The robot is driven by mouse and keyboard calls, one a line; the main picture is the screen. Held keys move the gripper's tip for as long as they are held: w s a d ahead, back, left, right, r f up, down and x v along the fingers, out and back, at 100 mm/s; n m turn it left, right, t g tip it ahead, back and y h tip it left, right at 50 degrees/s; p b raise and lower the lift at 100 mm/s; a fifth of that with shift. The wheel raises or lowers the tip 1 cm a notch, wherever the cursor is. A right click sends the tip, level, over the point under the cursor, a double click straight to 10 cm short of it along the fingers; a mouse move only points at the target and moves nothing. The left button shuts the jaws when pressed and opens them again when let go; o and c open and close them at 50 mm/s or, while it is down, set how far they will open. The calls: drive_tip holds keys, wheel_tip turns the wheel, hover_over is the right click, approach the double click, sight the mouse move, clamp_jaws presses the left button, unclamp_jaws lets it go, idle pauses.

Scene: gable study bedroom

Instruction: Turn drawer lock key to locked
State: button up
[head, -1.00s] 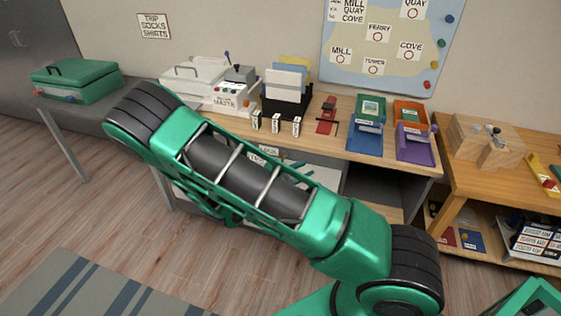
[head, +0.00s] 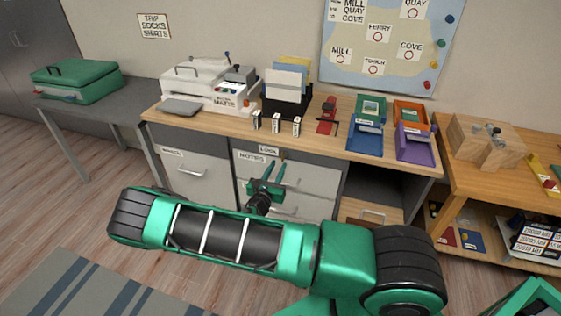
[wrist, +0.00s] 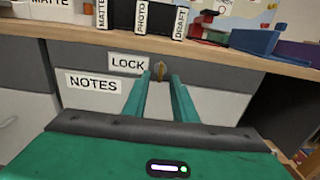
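The brass-coloured lock key (wrist: 160,69) shows in the wrist view, on the dark strip just right of the LOCK label (wrist: 128,66). It appears upright, with its flat side narrow to the camera. Below it is the drawer (head: 312,180) labelled NOTES (wrist: 93,84). My gripper (wrist: 158,80) is open, its two green fingers pointing at the desk front with the key between their tips in the picture. I cannot tell how far the tips are from the key. In the head view my gripper (head: 268,170) is in front of the NOTES drawer, and the key is too small to make out.
The desk top (head: 220,122) above holds a printer (head: 200,80), small labelled blocks (head: 276,123), a red stapler-like item (head: 328,115) and coloured trays (head: 366,135). An open shelf space (head: 380,186) lies right of the drawers. The floor in front is clear apart from a striped rug (head: 95,290).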

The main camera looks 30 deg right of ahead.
sight(282, 158)
drive_tip(key=shift+x, duration=2.6)
drive_tip(key=shift+c, duration=0.6)
clamp_jaws()
drive_tip(key=shift+d, duration=0.1)
